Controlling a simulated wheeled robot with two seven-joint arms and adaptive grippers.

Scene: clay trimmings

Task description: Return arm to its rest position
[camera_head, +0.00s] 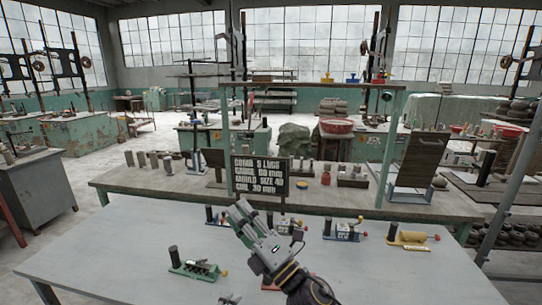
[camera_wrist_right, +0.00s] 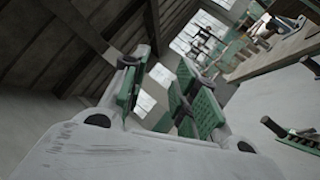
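My right gripper (camera_head: 240,212) reaches up from the bottom middle over the pale front table (camera_head: 130,240), its fingers pointing up and left. In the right wrist view its two green-padded fingers (camera_wrist_right: 157,100) stand apart with nothing between them, so it is open and empty. A small grey piece (camera_head: 230,299) at the bottom edge may be the tip of my left gripper; too little shows to tell its state.
A green-based device (camera_head: 195,268) stands left of my right gripper. A dark lettered sign (camera_head: 260,175) stands behind the gripper. The table's left part is clear.

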